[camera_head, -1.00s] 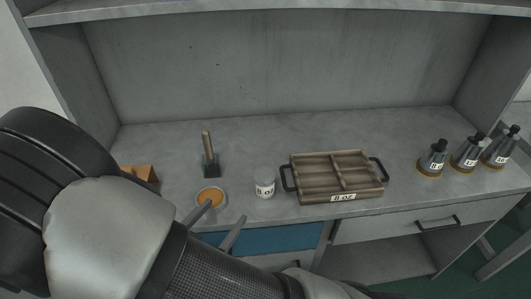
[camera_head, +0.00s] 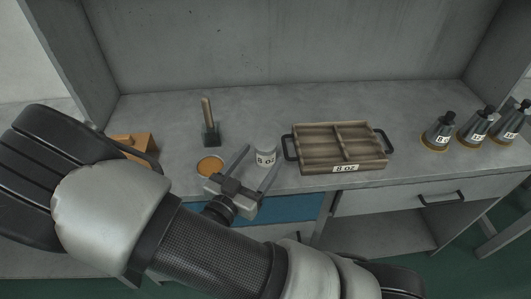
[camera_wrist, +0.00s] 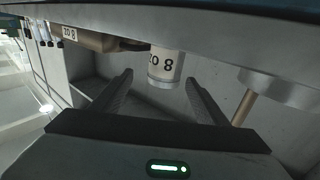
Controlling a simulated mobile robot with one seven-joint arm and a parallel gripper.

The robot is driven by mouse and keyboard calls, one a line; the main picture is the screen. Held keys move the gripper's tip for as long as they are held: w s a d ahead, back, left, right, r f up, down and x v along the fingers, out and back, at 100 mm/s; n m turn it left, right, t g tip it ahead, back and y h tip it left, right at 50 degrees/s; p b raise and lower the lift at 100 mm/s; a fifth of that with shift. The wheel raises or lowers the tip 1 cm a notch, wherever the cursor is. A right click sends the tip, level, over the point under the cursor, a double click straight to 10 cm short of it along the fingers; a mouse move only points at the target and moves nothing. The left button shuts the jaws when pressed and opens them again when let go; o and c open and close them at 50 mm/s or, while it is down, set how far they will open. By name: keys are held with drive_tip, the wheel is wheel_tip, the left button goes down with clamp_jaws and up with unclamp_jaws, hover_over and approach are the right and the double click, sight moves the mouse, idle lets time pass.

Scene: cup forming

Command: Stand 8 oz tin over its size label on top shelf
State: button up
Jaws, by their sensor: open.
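The 8 oz tin (camera_head: 266,154) is a small white cylinder with an "8 oz" label, upright near the front of the grey worktop. It also shows upside down in the wrist view (camera_wrist: 164,67), between and beyond my fingertips. My gripper (camera_head: 262,158) is open and empty, level with the front of the worktop. Its two fingers reach towards the tin, one on each side in the picture. The wrist view (camera_wrist: 161,92) shows the fingers spread wider than the tin, with no contact visible. The top shelf and its size label are not visible now.
A wooden tray (camera_head: 345,168) labelled "8 oz" stands just right of the tin. An orange-filled round dish (camera_head: 210,166) and a wooden-handled tool (camera_head: 209,123) are to the left. Three dark-topped cones (camera_head: 439,132) stand at far right. A wooden box (camera_head: 134,146) sits at far left.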

sight(260, 155)
drive_tip(key=x, duration=0.3)
drive_tip(key=b+x, duration=0.1)
drive_tip(key=x, duration=0.1)
drive_tip(key=shift+w+a+f, duration=0.25)
drive_tip(key=shift+w, duration=0.05)
drive_tip(key=c, duration=1.3)
